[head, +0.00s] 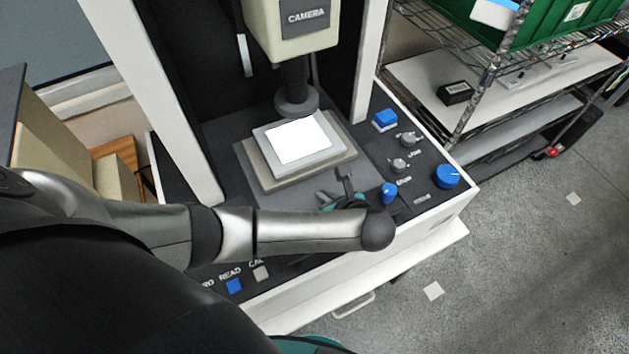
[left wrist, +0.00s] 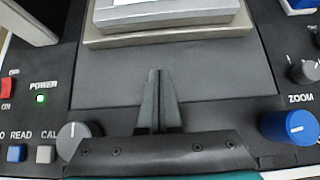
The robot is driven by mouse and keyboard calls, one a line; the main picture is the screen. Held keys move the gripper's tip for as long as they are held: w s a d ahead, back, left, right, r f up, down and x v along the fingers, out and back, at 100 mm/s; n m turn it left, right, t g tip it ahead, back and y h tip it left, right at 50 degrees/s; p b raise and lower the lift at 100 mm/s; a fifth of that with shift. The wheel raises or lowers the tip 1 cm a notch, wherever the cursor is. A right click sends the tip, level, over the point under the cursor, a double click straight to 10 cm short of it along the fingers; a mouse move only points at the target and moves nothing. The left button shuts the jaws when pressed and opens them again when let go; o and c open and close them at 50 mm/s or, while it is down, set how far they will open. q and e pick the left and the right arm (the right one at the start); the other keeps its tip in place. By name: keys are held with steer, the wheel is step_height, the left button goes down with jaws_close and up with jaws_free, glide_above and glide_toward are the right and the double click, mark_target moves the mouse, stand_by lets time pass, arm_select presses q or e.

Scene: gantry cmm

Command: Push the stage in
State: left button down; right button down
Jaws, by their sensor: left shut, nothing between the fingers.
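The stage (head: 346,153) is a tan-grey plate under the camera head, with a lighter block and a bright white glass panel (head: 298,141) on top. In the left wrist view the stage's front edge (left wrist: 170,37) crosses the top of the picture. My left gripper (head: 345,175) is shut and empty. Its fingertips (left wrist: 160,72) point at the middle of the stage's front edge, and a strip of dark base shows between them and the stage in the wrist view. My left forearm covers part of the machine's front. My right gripper is not in view.
The camera unit (head: 300,25) hangs over the stage between white columns. Blue and grey knobs, including a large blue one (head: 447,176), stand on the right panel. A READ button (left wrist: 17,153) and a grey knob (left wrist: 80,138) sit at front left. A wire rack (head: 490,75) stands right.

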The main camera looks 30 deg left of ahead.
mark_target(308, 172)
arm_select(q)
steer(key=w+a, duration=0.3)
steer(key=a, duration=0.1)
steer(key=shift+f, duration=0.35)
steer(key=shift+w+a+r+p, duration=0.1)
steer(key=shift+w+a+p, duration=0.55)
steer(key=shift+a, duration=0.15)
steer(key=shift+w+a, duration=0.15)
steer(key=shift+a, duration=0.05)
